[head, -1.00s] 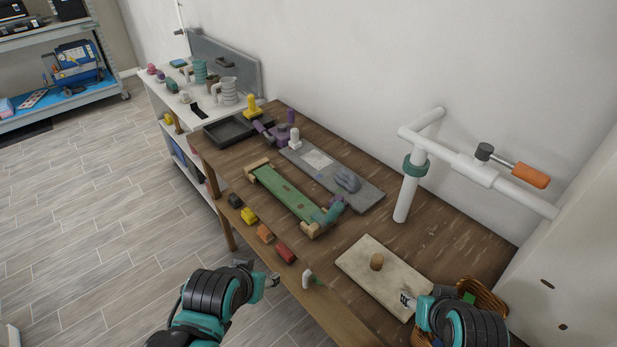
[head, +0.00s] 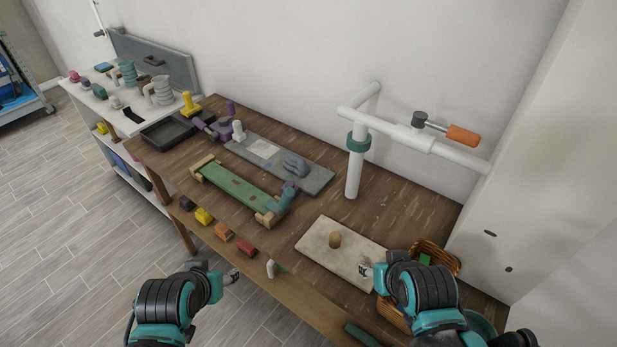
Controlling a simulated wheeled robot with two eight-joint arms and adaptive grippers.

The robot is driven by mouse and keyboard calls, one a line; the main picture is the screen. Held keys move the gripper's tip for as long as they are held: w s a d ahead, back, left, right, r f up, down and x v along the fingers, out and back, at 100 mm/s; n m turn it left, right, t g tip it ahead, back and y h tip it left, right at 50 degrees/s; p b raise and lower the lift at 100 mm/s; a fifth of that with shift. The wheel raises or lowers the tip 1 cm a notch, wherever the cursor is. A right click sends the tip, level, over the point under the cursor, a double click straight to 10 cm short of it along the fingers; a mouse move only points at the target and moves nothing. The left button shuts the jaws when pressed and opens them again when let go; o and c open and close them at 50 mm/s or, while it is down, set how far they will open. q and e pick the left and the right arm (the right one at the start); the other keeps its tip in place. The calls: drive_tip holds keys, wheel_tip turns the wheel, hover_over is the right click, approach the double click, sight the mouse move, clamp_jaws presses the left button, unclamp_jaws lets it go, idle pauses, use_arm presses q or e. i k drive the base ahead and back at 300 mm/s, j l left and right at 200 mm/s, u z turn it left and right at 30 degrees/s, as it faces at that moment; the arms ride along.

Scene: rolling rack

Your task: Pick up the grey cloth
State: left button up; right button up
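A crumpled grey, slightly bluish cloth-like lump (head: 296,166) lies on the right part of a long grey board (head: 316,182) on the wooden table. My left gripper (head: 232,277) is in front of the table's near edge, well away from the lump. My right gripper (head: 366,270) is over the right part of a pale board, also apart from the lump. Both grippers are small in view, and whether their fingers are open or shut is unclear.
A green board (head: 238,188) lies in front of the grey board. A white pipe stand (head: 354,172) rises to the right. The pale board (head: 318,238) has a wooden knob. A wicker basket (head: 452,262) is beside my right arm.

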sight(297, 166)
drive_tip(key=i+j, duration=0.25)
drive_tip(key=i+j+z, duration=0.1)
drive_tip(key=i+j, duration=0.15)
drive_tip(key=j, duration=0.2)
drive_tip(key=i+j, duration=0.25)
drive_tip(key=j, duration=0.15)
drive_tip(key=i+j+z, duration=0.1)
drive_tip(key=i+j, duration=0.2)
drive_tip(key=i+j+z, duration=0.1)
drive_tip(key=j, duration=0.35)
drive_tip(key=i, duration=0.1)
